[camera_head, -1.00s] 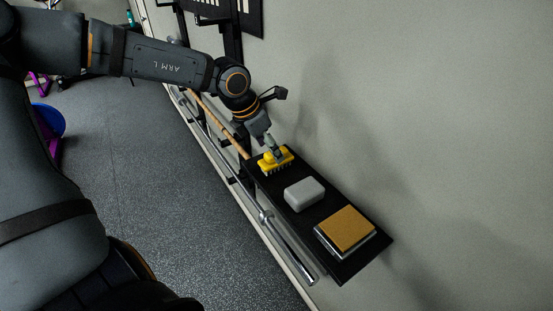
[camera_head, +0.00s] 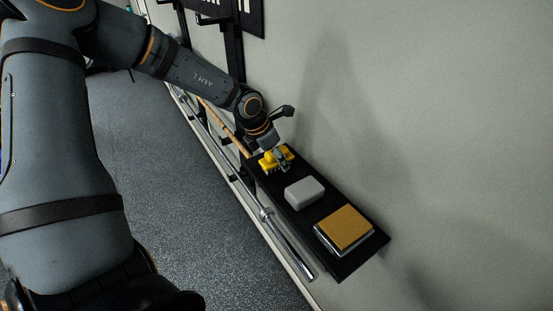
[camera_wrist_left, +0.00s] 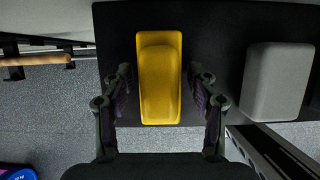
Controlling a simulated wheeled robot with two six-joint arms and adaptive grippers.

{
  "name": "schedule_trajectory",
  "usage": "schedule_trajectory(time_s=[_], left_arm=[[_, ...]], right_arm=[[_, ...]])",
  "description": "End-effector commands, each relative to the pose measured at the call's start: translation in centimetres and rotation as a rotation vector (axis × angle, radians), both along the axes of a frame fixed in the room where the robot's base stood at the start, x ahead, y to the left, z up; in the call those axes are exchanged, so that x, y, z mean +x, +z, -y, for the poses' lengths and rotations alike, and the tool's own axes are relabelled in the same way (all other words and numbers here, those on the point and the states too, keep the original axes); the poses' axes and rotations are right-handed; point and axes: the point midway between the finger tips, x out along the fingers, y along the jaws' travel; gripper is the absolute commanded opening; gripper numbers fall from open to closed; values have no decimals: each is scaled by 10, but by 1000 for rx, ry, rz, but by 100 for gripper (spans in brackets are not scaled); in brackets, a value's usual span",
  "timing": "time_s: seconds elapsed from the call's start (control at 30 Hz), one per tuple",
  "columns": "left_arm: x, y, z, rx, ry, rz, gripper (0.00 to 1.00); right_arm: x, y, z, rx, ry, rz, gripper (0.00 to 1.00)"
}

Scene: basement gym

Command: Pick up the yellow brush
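The yellow brush (camera_head: 269,162) lies at the far end of a black wall shelf (camera_head: 345,269). My left gripper (camera_head: 282,163) is right at the brush and partly covers it in the head view. In the left wrist view the brush (camera_wrist_left: 159,80) lies lengthwise between the two fingers of my left gripper (camera_wrist_left: 160,82). The fingers are open, with a visible gap on each side of the brush. I cannot tell how far the fingertips are above the shelf. My right gripper is not in view.
A light grey block (camera_head: 304,192) sits next to the brush on the shelf; it also shows in the left wrist view (camera_wrist_left: 277,82). A tan-topped pad (camera_head: 345,228) lies at the near end. The wall rises behind the shelf. A metal bar (camera_head: 283,240) runs below its front edge.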

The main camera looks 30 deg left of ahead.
Motion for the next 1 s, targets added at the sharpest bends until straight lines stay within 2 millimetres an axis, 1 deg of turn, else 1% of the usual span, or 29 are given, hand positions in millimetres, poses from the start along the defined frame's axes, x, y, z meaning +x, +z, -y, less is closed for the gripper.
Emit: schedule_trajectory(time_s=[0.03, 0.33, 0.6, 0.67, 0.73, 0.77, 0.83, 0.97, 1.0], left_arm=[[0, 0, 0, 0, 0, 0, 47], [0, 0, 0, 0, 0, 0, 7], [0, 2, 0, 0, 0, 1, 7], [1, 5, 0, 0, -1, 2, 7], [1, 13, 0, 1, 0, 5, 7], [1, 18, 0, -1, 1, 6, 7], [1, 34, 1, 0, 0, 8, 7], [-24, 68, 20, 1, -3, 10, 6], [-32, 80, 25, 2, -4, 10, 6]], right_arm=[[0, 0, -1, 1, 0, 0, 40], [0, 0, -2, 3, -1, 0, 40], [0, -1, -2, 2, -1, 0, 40], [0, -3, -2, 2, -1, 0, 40], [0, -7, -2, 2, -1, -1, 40], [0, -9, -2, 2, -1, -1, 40], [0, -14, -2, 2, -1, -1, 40], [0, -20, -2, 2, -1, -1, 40], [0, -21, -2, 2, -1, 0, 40]])
